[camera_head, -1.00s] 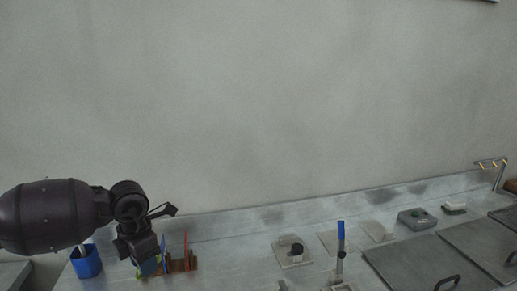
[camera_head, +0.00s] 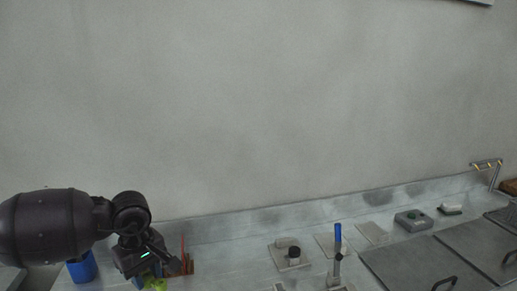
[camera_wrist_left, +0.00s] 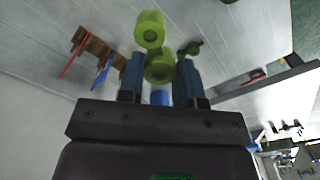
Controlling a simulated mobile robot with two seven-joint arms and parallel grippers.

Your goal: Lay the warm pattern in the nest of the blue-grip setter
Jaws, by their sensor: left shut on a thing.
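My left gripper (camera_head: 150,279) is at the lower left of the head view. It is shut on a lime-green piece (camera_head: 156,285), which looks like the pattern. In the left wrist view the left gripper (camera_wrist_left: 160,76) has its two fingers either side of the lime-green piece (camera_wrist_left: 150,29), which shows two round, ring-like ends. The setter with the blue grip (camera_head: 338,234) stands upright on the bench, well to the right of the gripper. Its nest is too small to make out. My right gripper is not in view.
A blue cup (camera_head: 81,268) stands left of the gripper. A brown rack with a red upright piece (camera_head: 183,254) is close on its right. Grey lids (camera_head: 405,271) and a grey-green box (camera_head: 412,219) are further right.

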